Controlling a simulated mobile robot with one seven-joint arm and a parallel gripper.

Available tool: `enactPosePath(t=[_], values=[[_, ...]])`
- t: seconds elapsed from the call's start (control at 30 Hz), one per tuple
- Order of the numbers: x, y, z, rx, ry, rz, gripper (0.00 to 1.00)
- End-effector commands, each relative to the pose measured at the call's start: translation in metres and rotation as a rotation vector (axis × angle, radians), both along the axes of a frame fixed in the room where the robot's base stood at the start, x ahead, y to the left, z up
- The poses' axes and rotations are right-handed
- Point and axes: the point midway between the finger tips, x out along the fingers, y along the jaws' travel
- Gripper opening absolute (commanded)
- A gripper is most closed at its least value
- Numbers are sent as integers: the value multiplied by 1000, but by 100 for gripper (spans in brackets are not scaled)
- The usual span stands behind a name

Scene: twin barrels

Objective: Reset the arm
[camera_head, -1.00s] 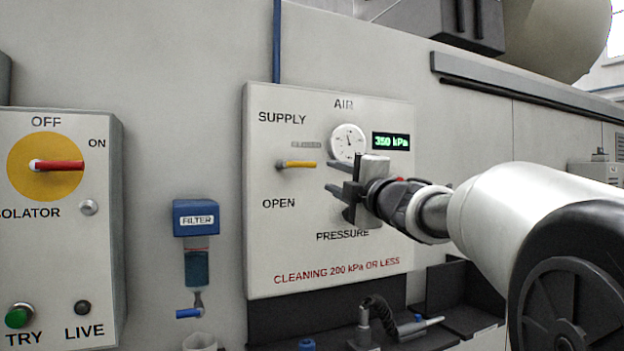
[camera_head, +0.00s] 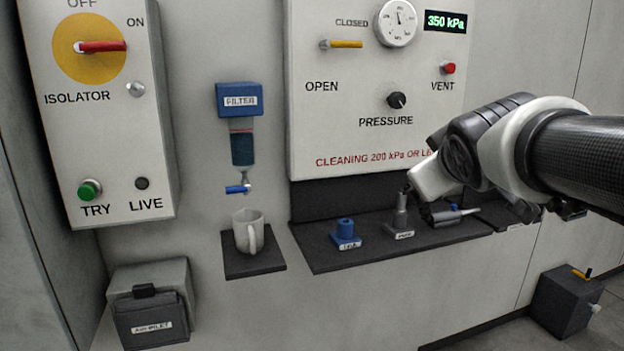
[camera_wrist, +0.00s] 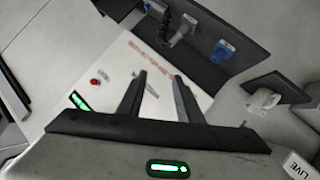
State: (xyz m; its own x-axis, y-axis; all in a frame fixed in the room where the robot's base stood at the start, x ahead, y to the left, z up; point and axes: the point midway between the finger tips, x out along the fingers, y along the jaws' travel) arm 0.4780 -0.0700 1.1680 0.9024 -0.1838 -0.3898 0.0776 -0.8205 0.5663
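My gripper (camera_wrist: 160,75) shows in the wrist view with its two dark fingers apart and nothing between them. In the head view my arm comes in from the right and its bent end lies in front of the air panel's lower right corner; the fingers are not visible there. The air panel (camera_head: 345,110) has a yellow-handled supply lever (camera_head: 342,44), a black pressure knob (camera_head: 396,100), a red vent button (camera_head: 448,68) and a display (camera_head: 445,21) reading 350 kPa. The gripper looks clear of the knob.
The isolator box (camera_head: 150,180) with its red handle (camera_head: 102,46) is at the left. A blue filter (camera_head: 240,100) hangs above a white mug (camera_head: 248,232) on a small shelf. A dark shelf (camera_head: 330,262) below the panel holds several tools, close under my arm. A dark box (camera_head: 562,305) stands lower right.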

Motion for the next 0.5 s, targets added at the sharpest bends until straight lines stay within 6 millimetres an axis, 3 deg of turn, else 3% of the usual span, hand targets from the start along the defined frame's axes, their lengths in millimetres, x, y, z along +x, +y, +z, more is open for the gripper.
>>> enactPosePath(t=[0.03, 0.2, 0.4, 0.43, 0.5], values=[[-27, 5, -26, 82, 69, -37, 32], [-114, 31, -114, 338, 323, -159, 32], [-216, 73, -193, 569, 609, -269, 32], [-212, 72, -158, 569, 603, -268, 32], [-210, 71, -125, 563, 600, -268, 32]])
